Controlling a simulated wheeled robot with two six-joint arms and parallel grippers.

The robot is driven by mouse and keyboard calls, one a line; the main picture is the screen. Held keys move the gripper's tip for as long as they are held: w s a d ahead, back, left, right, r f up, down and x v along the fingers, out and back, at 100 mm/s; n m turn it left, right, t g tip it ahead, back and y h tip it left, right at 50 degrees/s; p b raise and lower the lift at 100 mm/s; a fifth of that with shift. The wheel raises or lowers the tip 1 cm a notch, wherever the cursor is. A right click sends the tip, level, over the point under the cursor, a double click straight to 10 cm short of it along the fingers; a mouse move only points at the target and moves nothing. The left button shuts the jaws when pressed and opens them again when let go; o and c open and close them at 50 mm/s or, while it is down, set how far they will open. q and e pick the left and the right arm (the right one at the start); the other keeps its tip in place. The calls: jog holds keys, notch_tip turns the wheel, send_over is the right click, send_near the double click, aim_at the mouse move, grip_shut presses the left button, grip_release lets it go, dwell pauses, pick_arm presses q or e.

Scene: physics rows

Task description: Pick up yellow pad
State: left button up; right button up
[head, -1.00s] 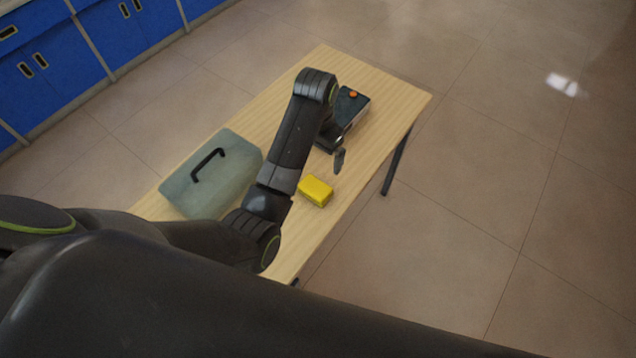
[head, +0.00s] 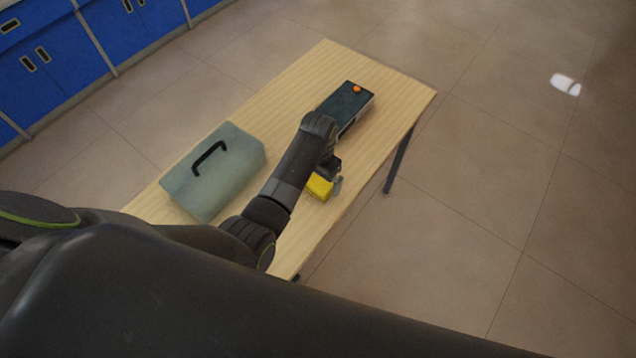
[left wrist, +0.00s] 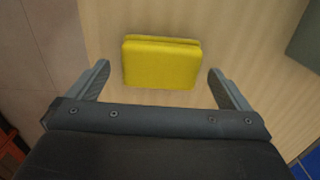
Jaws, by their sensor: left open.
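The yellow pad (head: 319,187) lies on the wooden table near its right long edge, partly hidden by my left gripper in the head view. In the left wrist view the whole yellow pad (left wrist: 161,63) shows as a rounded block, just ahead of the opening between the two fingers. My left gripper (left wrist: 160,78) is open and empty, with one finger to each side of the pad's near part. It also shows in the head view (head: 333,181), close over the pad. I cannot tell its exact height above the table. My right gripper is not in view.
A grey-green case with a black handle (head: 213,175) stands on the table (head: 385,105) to the left. A dark box with an orange button (head: 350,102) is at the far end. The table's right edge is close to the pad. Blue cabinets (head: 60,50) are at the back left.

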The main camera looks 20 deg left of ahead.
aim_at(318, 181)
pick_arm(q)
jog(key=shift+f, duration=1.5)
jog(key=c, duration=0.9)
jog(key=shift+o, duration=0.2)
jog(key=shift+r, duration=0.1)
notch_tip(318, 181, up, 10)
jog(key=shift+f, duration=0.1)
jog(key=o, duration=0.4)
jog(key=c, duration=0.3)
